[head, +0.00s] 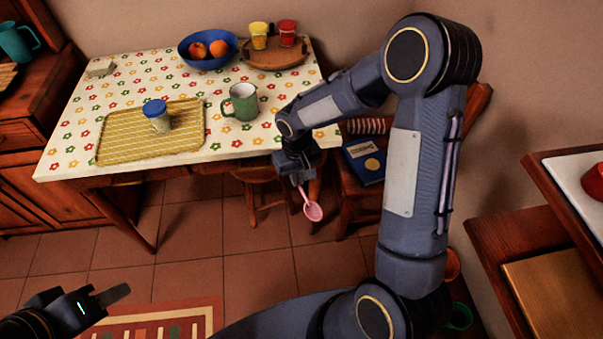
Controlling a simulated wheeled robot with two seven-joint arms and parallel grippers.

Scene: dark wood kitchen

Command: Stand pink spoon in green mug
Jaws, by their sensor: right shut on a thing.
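The green mug (242,102) stands upright on the flowered tabletop, its handle to the left. My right gripper (299,181) is off the table's right front corner, to the right of the mug and lower in the picture. It is shut on the pink spoon (313,209), which hangs down with its bowl lowest, in front of the floor. The spoon's upper end is hidden in the jaws. My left gripper (105,302) is at the lower left, over the floor, away from the table; its finger gap does not show clearly.
A blue fruit bowl (208,62) and a wooden tray (262,62) with two cups stand behind. A chair holding a blue book (365,165) stands right of the table.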

